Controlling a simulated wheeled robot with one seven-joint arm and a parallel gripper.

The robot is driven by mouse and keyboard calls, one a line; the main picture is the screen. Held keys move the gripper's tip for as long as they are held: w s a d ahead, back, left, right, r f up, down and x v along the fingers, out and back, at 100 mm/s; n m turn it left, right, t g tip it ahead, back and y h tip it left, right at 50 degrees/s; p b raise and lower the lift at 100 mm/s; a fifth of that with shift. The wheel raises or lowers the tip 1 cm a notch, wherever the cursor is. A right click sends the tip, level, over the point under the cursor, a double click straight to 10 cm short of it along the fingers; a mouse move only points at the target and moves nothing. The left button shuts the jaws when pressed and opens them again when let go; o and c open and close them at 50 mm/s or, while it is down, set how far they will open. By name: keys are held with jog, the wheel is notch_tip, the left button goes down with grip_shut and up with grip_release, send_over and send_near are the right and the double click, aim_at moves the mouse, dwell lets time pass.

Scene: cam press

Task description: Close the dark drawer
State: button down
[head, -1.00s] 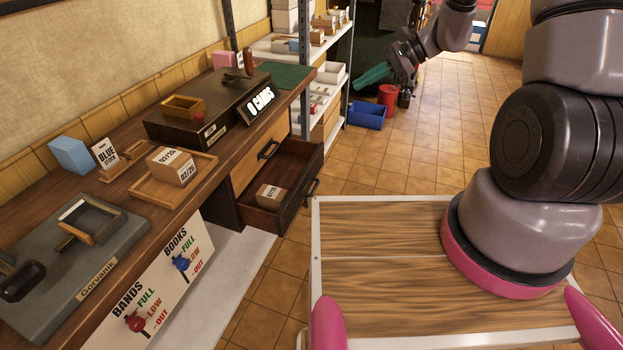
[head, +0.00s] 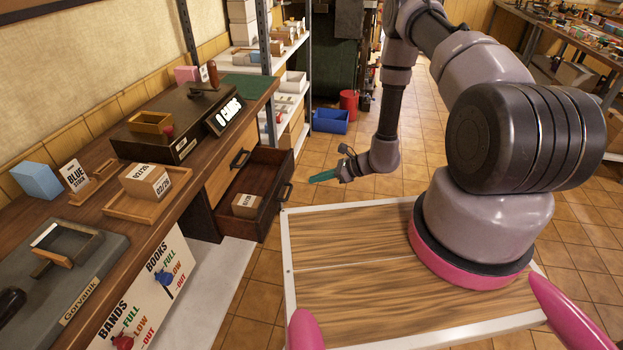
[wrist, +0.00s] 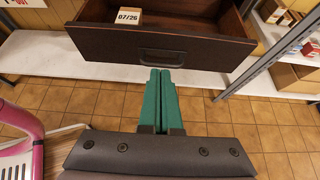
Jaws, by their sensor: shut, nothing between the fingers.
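The dark drawer (head: 268,208) stands pulled out from under the workbench, with a dark handle on its front. A small box labelled 07/26 (head: 246,206) lies inside it. In the wrist view the drawer front (wrist: 205,50) faces me, with its handle (wrist: 162,57) just beyond my fingertips. My gripper (head: 312,179) has green fingers and is to the right of the drawer in the head view. In the wrist view the fingers (wrist: 160,74) are together, empty and pointing at the handle. I cannot tell whether they touch it.
A lighter wooden drawer (head: 232,170) beside the dark one is shut. The bench top (head: 95,245) holds boxes and a sign. A metal shelf post (wrist: 265,52) stands right of the drawer in the wrist view. A blue bin (head: 331,121) is on the floor behind.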

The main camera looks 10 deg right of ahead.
send_near(279, 185)
notch_tip(279, 185, down, 3)
jog(key=a, duration=0.2)
jog(key=w+a, duration=0.1)
jog(key=a, duration=0.1)
jog(key=shift+w, duration=0.1)
jog(key=shift+w+a, duration=0.25)
jog(key=shift+a, duration=0.35)
jog(key=w+a, duration=0.1)
jog(key=a, duration=0.3)
jog(key=w+a, duration=0.2)
jog(key=a, duration=0.3)
jog(key=w+a, duration=0.2)
jog(key=a, duration=0.3)
jog(key=shift+d, duration=0.1)
